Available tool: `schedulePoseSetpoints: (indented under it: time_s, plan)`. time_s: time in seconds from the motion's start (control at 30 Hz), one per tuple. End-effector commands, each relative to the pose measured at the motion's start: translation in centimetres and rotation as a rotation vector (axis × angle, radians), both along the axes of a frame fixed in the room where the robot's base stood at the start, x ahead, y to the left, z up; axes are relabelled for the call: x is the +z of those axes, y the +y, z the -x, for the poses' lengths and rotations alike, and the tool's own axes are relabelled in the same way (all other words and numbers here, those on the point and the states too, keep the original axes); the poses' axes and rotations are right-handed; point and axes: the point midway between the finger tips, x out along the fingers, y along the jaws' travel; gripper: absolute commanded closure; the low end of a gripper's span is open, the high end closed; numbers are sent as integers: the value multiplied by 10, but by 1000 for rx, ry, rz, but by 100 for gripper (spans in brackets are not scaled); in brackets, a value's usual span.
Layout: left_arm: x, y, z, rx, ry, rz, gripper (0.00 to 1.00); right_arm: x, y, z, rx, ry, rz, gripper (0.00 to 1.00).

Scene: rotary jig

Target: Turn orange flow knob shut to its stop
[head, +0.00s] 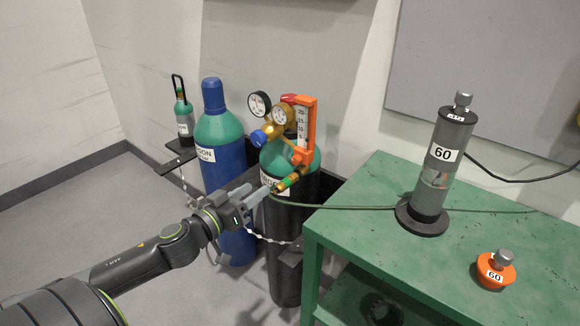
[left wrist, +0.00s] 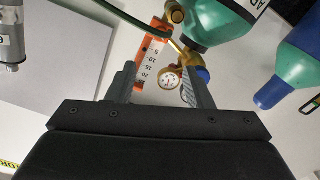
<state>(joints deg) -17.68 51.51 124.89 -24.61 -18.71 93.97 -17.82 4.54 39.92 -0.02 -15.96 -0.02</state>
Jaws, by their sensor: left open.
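The orange flowmeter (head: 308,125) with a white numbered scale stands upright on the regulator of the green-topped black cylinder (head: 290,230). Its orange lower end (head: 302,156), where the flow knob seems to be, sits just above the green-and-brass hose fitting (head: 291,180). My left gripper (head: 262,192) is open, below and left of that lower end, close to the fitting; I see nothing held. In the left wrist view the open jaws (left wrist: 162,88) point toward the flowmeter (left wrist: 152,62) and a gauge (left wrist: 170,80). The knob is not clearly distinguishable there. My right gripper is out of view.
Two gauges (head: 259,104) and a blue knob (head: 262,136) crowd the regulator. A blue cylinder (head: 226,180) stands left. A green hose (head: 350,207) runs right across the green table (head: 365,225), which carries a grey cylinder labelled 60 (head: 441,160) and an orange weight (head: 494,272).

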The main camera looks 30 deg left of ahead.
Motion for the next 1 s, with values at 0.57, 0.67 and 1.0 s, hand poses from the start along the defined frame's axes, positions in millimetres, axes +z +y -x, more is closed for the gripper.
schedulePoseSetpoints:
  time_s: [0.57,0.67,1.0]
  plan:
    - [-1,-5,-61,0,-3,3,53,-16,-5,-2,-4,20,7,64]
    - [-1,-5,-76,3,-4,4,53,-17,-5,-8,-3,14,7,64]
    - [-1,-9,-125,2,-1,3,53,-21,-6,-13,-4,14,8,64]
